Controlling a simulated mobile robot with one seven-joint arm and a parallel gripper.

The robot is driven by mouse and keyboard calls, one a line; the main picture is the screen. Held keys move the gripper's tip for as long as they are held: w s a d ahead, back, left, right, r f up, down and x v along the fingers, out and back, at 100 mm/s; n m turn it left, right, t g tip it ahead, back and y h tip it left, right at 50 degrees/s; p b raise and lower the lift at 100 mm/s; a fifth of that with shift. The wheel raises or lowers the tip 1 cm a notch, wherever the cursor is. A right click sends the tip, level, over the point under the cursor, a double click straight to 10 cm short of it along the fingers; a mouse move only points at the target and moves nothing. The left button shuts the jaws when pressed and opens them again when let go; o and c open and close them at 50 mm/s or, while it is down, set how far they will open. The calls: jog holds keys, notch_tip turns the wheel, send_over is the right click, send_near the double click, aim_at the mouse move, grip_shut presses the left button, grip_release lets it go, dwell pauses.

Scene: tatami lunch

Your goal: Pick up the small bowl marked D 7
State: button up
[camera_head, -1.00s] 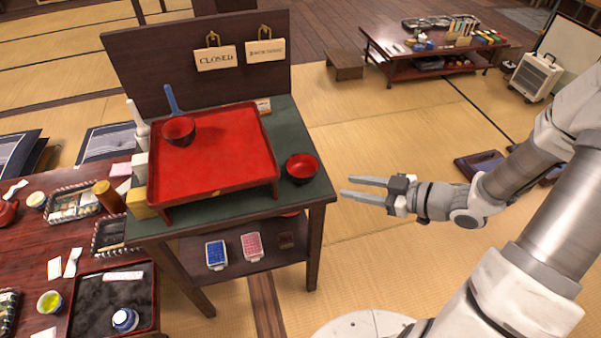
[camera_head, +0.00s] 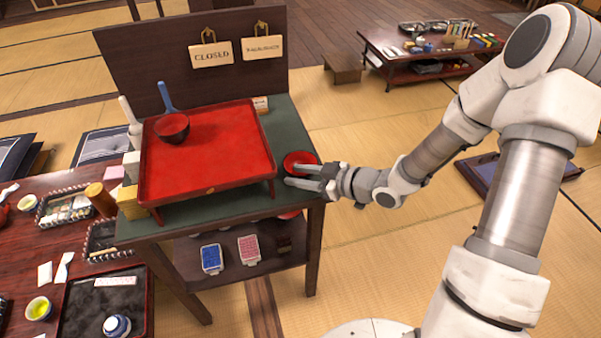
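A small bowl (camera_head: 300,158), red inside and dark outside, stands on the green stand top at its right edge, beside the red tray. A second red and dark bowl (camera_head: 172,127) sits on the tray at its upper left. No D 7 mark can be read on either. My gripper (camera_head: 296,177) is at the near side of the right bowl, its two fingers apart and pointing left. The fingers overlap the bowl's front in the picture and hide part of it. I cannot tell whether they touch it. Nothing shows held between them.
The raised red tray (camera_head: 225,165) fills most of the green stand top (camera_head: 285,125). A dark board with hanging signs (camera_head: 210,54) rises behind it. A lower shelf holds a blue (camera_head: 211,258) and a pink item (camera_head: 249,248). A low dining table (camera_head: 80,240) is at left.

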jog(key=shift+w+a+f, duration=0.15)
jog(key=shift+w+a, duration=0.1)
jog(key=shift+a, duration=0.05)
grip_shut()
dwell(0.4)
